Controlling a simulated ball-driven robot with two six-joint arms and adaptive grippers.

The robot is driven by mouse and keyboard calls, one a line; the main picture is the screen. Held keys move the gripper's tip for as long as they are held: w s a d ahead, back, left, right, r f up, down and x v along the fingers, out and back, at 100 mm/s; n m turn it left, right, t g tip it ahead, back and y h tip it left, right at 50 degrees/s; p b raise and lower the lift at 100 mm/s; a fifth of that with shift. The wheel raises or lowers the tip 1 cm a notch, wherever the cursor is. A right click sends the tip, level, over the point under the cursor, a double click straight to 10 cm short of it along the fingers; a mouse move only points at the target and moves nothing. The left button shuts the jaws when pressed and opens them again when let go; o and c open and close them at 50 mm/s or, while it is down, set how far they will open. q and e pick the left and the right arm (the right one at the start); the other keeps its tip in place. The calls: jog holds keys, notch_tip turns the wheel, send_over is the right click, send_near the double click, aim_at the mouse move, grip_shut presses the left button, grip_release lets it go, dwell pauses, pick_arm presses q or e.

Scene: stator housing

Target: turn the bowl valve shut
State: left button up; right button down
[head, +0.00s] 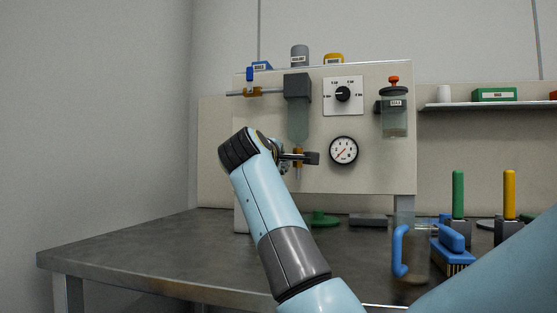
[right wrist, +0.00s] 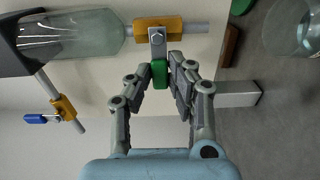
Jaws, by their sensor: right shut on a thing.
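The bowl valve, a brass-coloured body, sits on the pipe under the clear bowl (head: 298,122). In the head view my right gripper (head: 305,158) is at the valve, and my wrist and fingers hide much of the valve. The lever stands crosswise to the pipe in the wrist view. My left gripper is out of view.
A pressure gauge (head: 343,150) and a dial switch (head: 343,94) are right of the bowl. A blue-levered valve (head: 262,67) sits at upper left. A jug with a blue handle (head: 397,250), brush (head: 452,248) and upright tools stand at right. The bench's left front is clear.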

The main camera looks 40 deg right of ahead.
jog(key=c, duration=1.2)
grip_release()
jog(key=shift+c, duration=0.2)
jog(key=v, duration=0.7)
jog(key=shift+s+a, duration=0.2)
jog(key=shift+s, duration=0.05)
